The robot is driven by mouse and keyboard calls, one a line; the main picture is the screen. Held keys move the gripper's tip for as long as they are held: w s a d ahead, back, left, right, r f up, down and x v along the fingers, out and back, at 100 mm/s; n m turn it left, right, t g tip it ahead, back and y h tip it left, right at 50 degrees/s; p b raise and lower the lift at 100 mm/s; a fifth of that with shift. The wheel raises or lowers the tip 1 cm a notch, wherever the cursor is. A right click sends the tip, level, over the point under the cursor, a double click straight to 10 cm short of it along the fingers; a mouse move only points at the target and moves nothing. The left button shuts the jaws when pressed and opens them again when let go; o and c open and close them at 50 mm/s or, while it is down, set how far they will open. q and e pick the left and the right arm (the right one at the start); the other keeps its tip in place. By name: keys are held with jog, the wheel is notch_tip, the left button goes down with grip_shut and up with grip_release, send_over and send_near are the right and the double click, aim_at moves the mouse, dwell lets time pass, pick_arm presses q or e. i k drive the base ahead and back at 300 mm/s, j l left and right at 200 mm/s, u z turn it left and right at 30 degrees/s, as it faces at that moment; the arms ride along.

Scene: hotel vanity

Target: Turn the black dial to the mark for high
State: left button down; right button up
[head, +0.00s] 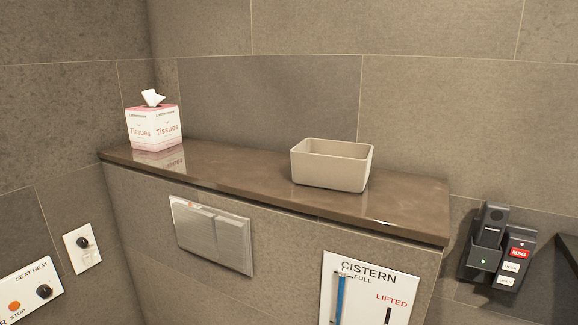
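A black knob (44,291) is at the lower left, on a white panel (25,284) lettered "SEAT HEAT", which the left picture edge cuts off. A second black knob (83,242) is on a smaller white plate (84,258) on the wall, above and to the right of that panel. Any marks around either knob are too small to read, so I cannot tell which setting either one points to. An orange button (14,306) with "STOP" below it is left of the lower knob. Neither of my grippers is in view.
A brown ledge (240,186) holds a tissue box (153,127) and a beige bin (330,166). Below are a metal flush plate (212,236) and a "CISTERN" panel (370,290). A black handset unit (497,248) is on the right wall. Nothing blocks either knob from view.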

aim_at(82, 241)
jog(key=j+u, duration=0.1)
jog(key=u, duration=1.45)
